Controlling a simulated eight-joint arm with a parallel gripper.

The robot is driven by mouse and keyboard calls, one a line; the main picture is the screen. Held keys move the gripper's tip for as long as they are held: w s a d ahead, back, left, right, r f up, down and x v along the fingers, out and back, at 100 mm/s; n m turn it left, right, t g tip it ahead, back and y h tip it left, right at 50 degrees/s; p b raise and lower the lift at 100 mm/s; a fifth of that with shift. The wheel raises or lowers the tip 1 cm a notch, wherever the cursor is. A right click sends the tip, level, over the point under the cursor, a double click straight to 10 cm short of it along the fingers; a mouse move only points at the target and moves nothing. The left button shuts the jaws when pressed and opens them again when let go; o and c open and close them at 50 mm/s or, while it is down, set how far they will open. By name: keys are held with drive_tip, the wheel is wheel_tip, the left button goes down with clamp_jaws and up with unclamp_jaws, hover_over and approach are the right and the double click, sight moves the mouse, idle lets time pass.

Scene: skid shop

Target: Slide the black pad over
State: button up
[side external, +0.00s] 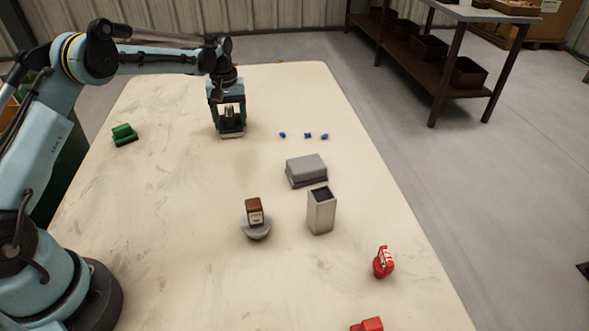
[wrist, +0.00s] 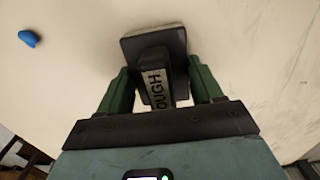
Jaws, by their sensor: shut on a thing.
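The black pad (wrist: 153,42) has a wide dark base with a pale rim and an upright handle with a label, of which "OUGH" can be read. In the side external view the pad (side external: 231,132) is at the far part of the table, under my wrist. My gripper (side external: 231,115) points down and is shut on the pad's handle. In the wrist view its green fingers (wrist: 161,80) stand on both sides of the handle. The base is at or very near the table top; I cannot tell whether it touches.
On the table (side external: 180,200) several small blue pieces (side external: 308,135) lie right of the pad. A green block (side external: 124,133) is left. A grey block (side external: 306,169), grey open box (side external: 321,212), brown-topped piece (side external: 254,213) and red pieces (side external: 383,262) stand nearer.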

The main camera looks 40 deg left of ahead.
sight(173, 135)
drive_tip(key=shift+s+a, duration=5.8)
drive_tip(key=o, duration=1.1)
drive_tip(key=shift+r, duration=0.15)
wheel_tip(173, 135, up, 12)
drive_tip(key=shift+f, duration=0.1)
drive_tip(key=shift+d, duration=0.1)
